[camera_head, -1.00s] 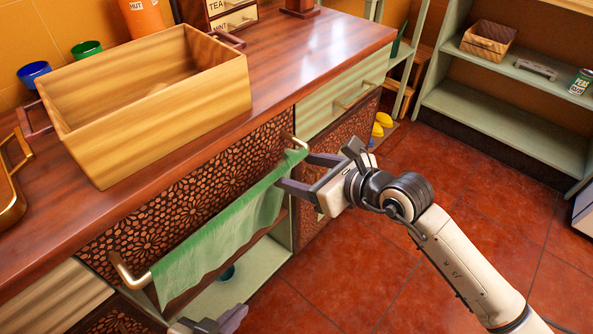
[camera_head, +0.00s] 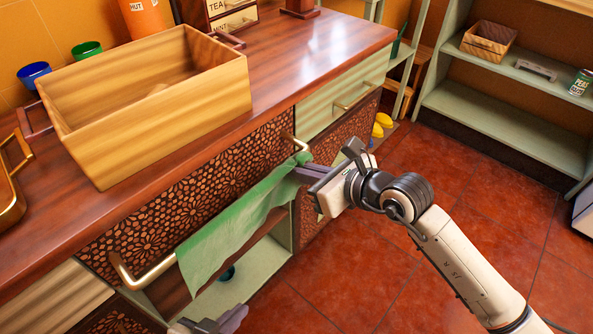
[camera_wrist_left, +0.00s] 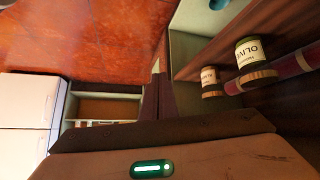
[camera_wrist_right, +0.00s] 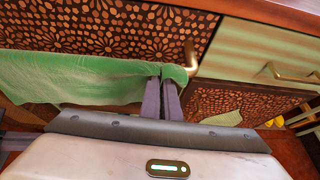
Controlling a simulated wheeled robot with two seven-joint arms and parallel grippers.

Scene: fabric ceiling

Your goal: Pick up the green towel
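The green towel (camera_head: 235,222) hangs over the gold rail (camera_head: 150,275) on the front of the wooden counter. In the right wrist view the towel (camera_wrist_right: 75,80) stretches left from the fingertips. My right gripper (camera_head: 301,170) is shut on the towel's right end, near the rail's right mount. In its wrist view the two fingers (camera_wrist_right: 162,80) are close together with green cloth at their tips. My left gripper (camera_head: 240,313) is low at the bottom edge of the head view, below and apart from the towel. Its fingers (camera_wrist_left: 157,75) look shut together and empty.
A wooden box (camera_head: 150,130) stands on the counter (camera_head: 300,65) above the towel. An open shelf lies below the rail; labelled jars (camera_wrist_left: 250,52) show near my left gripper. The red tiled floor (camera_head: 400,270) to the right is clear.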

